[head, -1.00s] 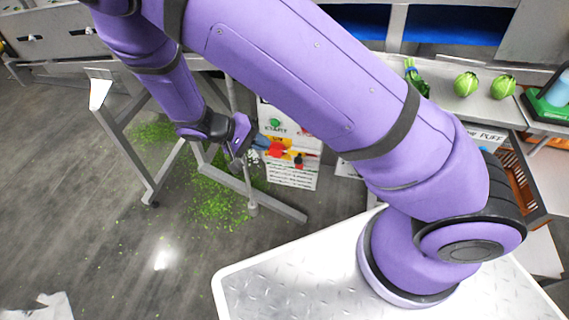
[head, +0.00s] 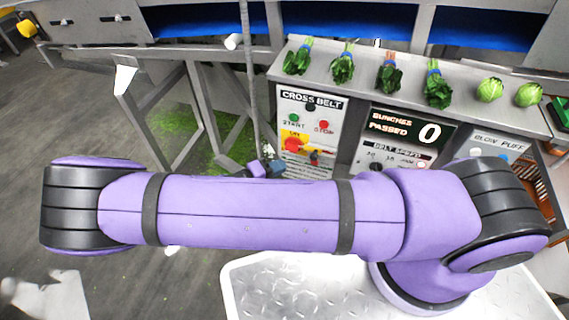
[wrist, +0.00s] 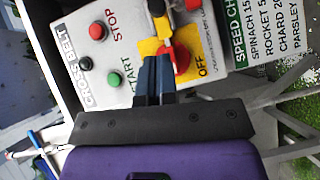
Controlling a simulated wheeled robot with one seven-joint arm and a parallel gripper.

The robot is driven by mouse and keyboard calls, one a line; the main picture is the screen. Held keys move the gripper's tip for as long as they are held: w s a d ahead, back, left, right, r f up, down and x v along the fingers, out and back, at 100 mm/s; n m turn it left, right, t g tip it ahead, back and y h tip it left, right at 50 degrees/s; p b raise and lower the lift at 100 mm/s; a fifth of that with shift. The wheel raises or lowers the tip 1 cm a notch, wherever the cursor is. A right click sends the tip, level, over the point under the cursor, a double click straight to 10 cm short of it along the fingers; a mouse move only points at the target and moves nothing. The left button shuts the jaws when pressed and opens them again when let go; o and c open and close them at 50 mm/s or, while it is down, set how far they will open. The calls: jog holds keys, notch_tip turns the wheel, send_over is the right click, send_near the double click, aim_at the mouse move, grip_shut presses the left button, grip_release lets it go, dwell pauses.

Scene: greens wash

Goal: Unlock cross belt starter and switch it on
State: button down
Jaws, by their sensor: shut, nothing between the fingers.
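The cross belt starter panel (head: 283,160) is a white box labelled CROSS BELT. It has a green START button (wrist: 113,79), a red STOP button (wrist: 97,31) and a dark button (wrist: 85,63). A red rotary knob (wrist: 182,58) sits on a yellow plate (wrist: 149,47) beside the word OFF. A small yellow and black piece (wrist: 163,28) is by the plate; I cannot tell exactly what it is. My gripper (wrist: 157,64) is shut and empty, its blue-grey fingertips over the plate's edge beside the knob. I cannot tell whether they touch. In the head view my gripper (head: 268,168) is partly hidden by my arm.
A Bunches Passed and Belt Speed panel (head: 405,135) stands right of the starter. A shelf above (head: 372,62) holds several green bunches and two round heads. A grey vertical post (head: 248,80) and frame legs stand left. Open floor lies further left.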

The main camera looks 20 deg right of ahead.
jog(key=r+x, duration=0.1)
jog(key=x, duration=0.7)
jog(key=shift+d+f, duration=0.2)
jog(key=shift+f, duration=0.35)
jog(key=shift+d, duration=0.1)
jog(key=shift+s+d, duration=0.65)
jog(key=shift+d, duration=0.2)
jog(key=shift+s+d, duration=0.7)
jog(key=shift+d, duration=0.15)
